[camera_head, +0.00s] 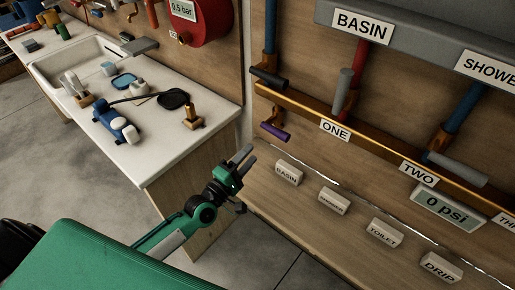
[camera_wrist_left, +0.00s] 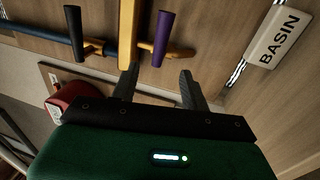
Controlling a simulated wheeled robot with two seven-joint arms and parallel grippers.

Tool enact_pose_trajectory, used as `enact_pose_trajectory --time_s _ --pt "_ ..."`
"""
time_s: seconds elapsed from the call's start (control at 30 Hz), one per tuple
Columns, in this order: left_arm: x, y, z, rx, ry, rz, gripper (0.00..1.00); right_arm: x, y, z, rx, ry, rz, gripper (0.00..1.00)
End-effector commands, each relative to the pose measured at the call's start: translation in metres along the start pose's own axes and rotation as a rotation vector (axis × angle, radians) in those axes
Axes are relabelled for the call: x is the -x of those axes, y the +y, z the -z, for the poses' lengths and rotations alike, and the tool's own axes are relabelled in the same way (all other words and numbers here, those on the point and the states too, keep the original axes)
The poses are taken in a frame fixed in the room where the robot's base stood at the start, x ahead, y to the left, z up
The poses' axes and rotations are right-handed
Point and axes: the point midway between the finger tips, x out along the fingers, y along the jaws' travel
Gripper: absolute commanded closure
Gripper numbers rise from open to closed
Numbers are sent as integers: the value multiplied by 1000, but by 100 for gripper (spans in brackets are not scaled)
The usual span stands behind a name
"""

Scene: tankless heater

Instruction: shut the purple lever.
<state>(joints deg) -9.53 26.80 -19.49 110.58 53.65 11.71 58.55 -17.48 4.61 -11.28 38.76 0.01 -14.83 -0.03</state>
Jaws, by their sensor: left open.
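The purple lever (camera_head: 276,132) sits at the lower left end of the brass pipe on the wooden wall panel. In the head view it points right and slightly down from its orange valve body. My left gripper (camera_head: 243,157) is open and empty, a little below and left of the lever. In the left wrist view the purple lever (camera_wrist_left: 162,38) stands just beyond and between the two open fingertips (camera_wrist_left: 160,76), apparently not touching them. My right gripper is not in view.
A black lever (camera_head: 268,78) on a blue pipe sits above the purple one, and a grey lever (camera_head: 345,88) is on a red pipe. The BASIN block (camera_head: 288,172) is on the ledge below. The white sink counter (camera_head: 175,125) stands left of my gripper.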

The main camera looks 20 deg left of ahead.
Motion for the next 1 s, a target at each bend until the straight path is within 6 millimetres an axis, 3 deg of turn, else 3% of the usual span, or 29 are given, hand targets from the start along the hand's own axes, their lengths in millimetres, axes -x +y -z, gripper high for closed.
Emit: enact_pose_trajectory --time_s 0.2,0.8,1.0 --pt "17 0 0 0 -1 1 54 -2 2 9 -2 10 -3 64" --pt "18 0 -1 -3 -3 4 54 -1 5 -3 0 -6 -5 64" --pt "26 -9 -31 -140 -89 101 54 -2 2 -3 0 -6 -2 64"
